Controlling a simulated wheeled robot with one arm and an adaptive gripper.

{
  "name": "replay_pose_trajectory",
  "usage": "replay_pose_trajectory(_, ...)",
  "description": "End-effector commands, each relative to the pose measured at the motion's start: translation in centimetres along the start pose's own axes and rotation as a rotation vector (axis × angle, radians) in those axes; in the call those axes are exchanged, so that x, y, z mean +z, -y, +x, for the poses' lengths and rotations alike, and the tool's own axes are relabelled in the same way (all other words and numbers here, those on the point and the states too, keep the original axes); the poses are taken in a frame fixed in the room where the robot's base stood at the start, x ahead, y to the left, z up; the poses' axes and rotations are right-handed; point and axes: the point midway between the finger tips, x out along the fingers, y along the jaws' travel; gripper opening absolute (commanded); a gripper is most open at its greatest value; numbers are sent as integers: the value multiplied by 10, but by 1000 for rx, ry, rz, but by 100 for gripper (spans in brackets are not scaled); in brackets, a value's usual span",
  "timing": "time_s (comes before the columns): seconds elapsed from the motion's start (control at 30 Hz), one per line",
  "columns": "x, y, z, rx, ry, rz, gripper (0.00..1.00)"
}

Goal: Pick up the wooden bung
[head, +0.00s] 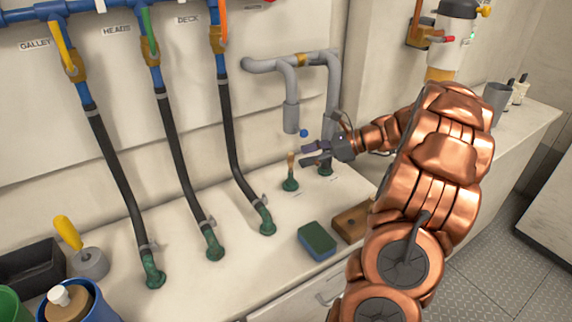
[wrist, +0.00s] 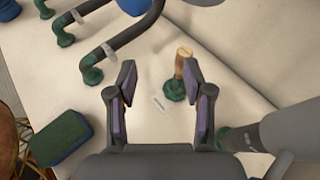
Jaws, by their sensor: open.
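The wooden bung (head: 291,160) is a small tan plug standing upright in a green fitting (head: 290,184) on the pale counter. In the wrist view the bung (wrist: 182,58) shows just beyond the right fingertip, with its green fitting (wrist: 174,90) below it. My gripper (head: 306,154) is open and empty, just right of the bung in the head view, with its fingers pointing left toward it. In the wrist view my gripper (wrist: 159,75) has its fingers spread, and the bung is right of the middle of the gap. I cannot tell whether the right finger touches it.
Black hoses (head: 178,160) run down to green fittings left of the bung. A grey pipe (head: 291,105) hangs above it, and a small blue ball (head: 303,133) shows beside my gripper. A green-and-blue sponge (head: 317,240) and a brown block (head: 352,222) lie in front.

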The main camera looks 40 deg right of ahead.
Motion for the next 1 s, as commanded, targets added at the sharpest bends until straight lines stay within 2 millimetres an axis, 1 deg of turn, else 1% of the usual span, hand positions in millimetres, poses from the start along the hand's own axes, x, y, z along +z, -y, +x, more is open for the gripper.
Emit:
replay_pose_trajectory(0.03, -8, 8, -6, -22, 13, 22, 51)
replay_pose_trajectory(0.1, -13, 14, -11, -39, 25, 44, 51)
replay_pose_trajectory(0.23, -15, 19, -11, -51, 37, 61, 51)
replay_pose_trajectory(0.4, -14, 20, 7, -48, 36, 61, 51)
replay_pose_trajectory(0.57, -13, 21, 20, -47, 36, 61, 51)
replay_pose_trajectory(0.8, -11, 26, 51, -46, 37, 61, 51)
replay_pose_trajectory(0.9, -11, 27, 60, -49, 36, 62, 51)
replay_pose_trajectory(1.0, -11, 27, 63, -50, 35, 61, 51)
